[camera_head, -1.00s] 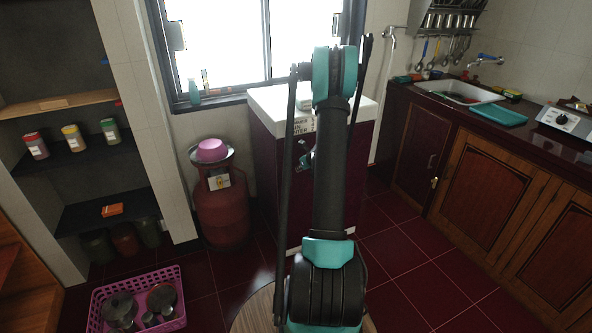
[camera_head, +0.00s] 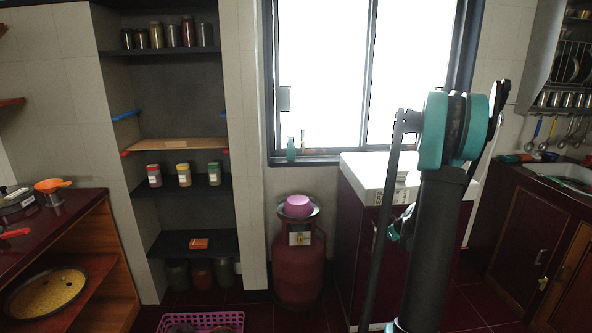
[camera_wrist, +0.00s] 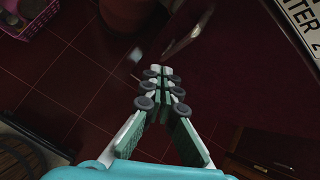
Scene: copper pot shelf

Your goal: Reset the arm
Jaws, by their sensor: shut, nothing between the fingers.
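My gripper (camera_wrist: 163,78) is in the wrist view, its two pale green fingers with dark round pads brought together at the tips. It is shut and nothing shows between the fingers. It points down over the dark red tiled floor (camera_wrist: 95,65), apart from everything around it. In the head view my arm stands upright at the right, in front of the white-topped maroon cabinet. The gripper is mostly hidden behind the arm there.
The white-topped cabinet (camera_head: 352,215) and a red gas cylinder (camera_head: 299,265) with a pink bowl (camera_head: 297,206) stand close behind my arm. A pink basket (camera_head: 200,321) is on the floor. Shelves (camera_head: 190,243) with jars are left; the sink counter (camera_head: 530,188) is right.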

